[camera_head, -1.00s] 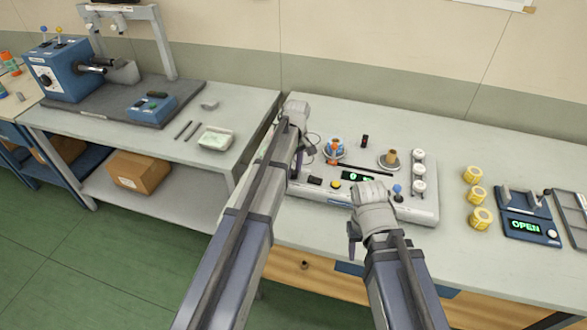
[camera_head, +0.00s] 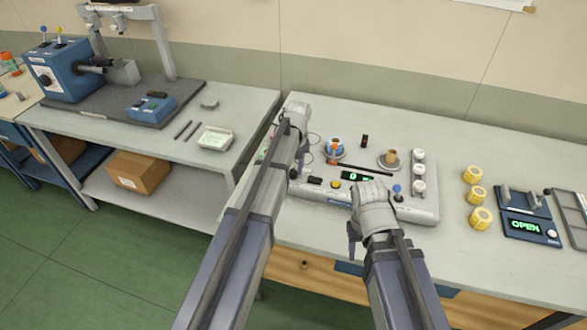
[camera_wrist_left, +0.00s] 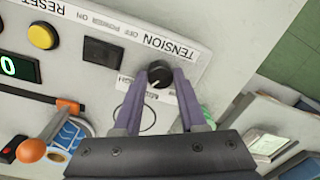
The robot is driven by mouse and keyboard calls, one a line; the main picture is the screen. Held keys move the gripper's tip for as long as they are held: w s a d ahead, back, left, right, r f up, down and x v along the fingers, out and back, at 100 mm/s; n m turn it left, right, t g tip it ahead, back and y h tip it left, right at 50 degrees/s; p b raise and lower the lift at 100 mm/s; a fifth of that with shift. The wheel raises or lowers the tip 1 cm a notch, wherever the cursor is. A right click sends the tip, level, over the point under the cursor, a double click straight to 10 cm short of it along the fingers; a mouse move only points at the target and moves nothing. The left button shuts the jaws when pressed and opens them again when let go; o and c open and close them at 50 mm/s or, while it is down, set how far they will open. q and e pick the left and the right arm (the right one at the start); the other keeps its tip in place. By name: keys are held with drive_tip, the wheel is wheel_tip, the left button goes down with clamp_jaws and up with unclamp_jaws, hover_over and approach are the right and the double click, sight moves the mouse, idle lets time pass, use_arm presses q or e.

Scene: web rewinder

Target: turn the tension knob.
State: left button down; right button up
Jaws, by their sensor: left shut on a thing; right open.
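The tension knob (camera_wrist_left: 160,74) is a small black round knob with a white mark, beside the printed word TENSION. In the left wrist view, my left gripper (camera_wrist_left: 159,86) has its two purple fingers closed on either side of it. The knob is on the front left of the white rewinder panel (camera_head: 420,211). My right gripper (camera_head: 354,238) is open and empty, in front of the panel; its fingers are only partly visible.
A low table (camera_head: 237,110) stands left.

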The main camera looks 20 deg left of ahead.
sight(295, 172)
use_arm(q)
drive_tip(key=shift+m, duration=1.6)
drive_tip(key=shift+c, duration=2.3)
unclamp_jaws()
drive_tip(key=shift+r, duration=0.1)
drive_tip(key=r+p, duration=0.7)
drive_tip(key=p, duration=0.1)
drive_tip(key=shift+d+r, duration=0.2)
drive_tip(key=shift+r, duration=0.15)
